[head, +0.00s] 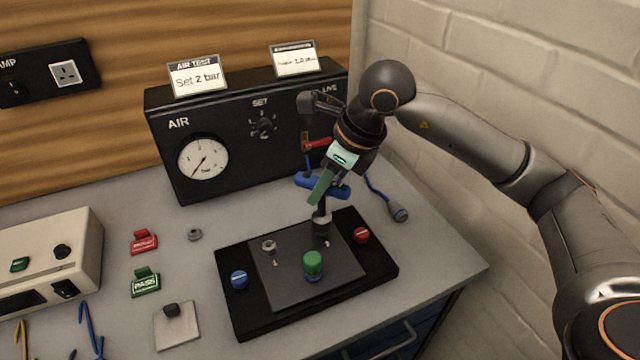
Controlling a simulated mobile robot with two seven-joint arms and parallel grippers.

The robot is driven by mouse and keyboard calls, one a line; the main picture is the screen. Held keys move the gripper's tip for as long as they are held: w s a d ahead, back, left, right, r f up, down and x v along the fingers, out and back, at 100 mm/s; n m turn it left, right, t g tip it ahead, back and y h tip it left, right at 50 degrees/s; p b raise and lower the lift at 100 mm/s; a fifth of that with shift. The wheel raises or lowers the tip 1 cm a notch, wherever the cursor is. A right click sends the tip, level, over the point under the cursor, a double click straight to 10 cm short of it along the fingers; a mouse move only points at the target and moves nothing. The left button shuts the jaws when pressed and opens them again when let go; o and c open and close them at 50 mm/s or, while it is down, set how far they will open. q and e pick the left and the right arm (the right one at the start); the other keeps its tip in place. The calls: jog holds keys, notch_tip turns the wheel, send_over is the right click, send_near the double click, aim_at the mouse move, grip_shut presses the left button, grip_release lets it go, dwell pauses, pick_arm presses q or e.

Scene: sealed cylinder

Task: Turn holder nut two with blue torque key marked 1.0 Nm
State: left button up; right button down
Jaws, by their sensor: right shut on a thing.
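The blue torque key (338,189) has a crosswise blue handle, partly hidden by my right gripper (321,190). My right gripper is shut on the key and points down over the right part of the holder plate. A dark shaft below the jaws reaches down to a dark socket (322,224) at holder position two. Nut two is hidden under it, and I cannot tell how well it is seated. The key's marking is not readable. Nut one (268,246) shows bare on the grey plate (290,291). My left gripper is not in view.
The black base (235,312) carries a green-capped part (313,264), a blue knob (239,280) and a red knob (361,235). The AIR box (225,125) stands behind, with a red-handled tool (317,143) nearby. PASS stamp (145,282) and red stamp (144,241) stand left.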

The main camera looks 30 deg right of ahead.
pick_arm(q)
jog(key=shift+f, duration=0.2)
pick_arm(e)
jog(key=shift+f, duration=0.3)
pick_arm(q)
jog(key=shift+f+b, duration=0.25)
jog(key=shift+b, duration=0.1)
pick_arm(e)
jog(key=shift+f, duration=0.35)
jog(key=shift+f, duration=0.1)
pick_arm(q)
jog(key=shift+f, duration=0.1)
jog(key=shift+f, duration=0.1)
pick_arm(e)
jog(key=shift+m, duration=0.5)
pick_arm(q)
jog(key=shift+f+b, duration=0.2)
jog(key=shift+b, duration=0.25)
pick_arm(e)
jog(key=m+h, duration=0.2)
jog(key=m, duration=0.2)
jog(key=shift+t, duration=0.4)
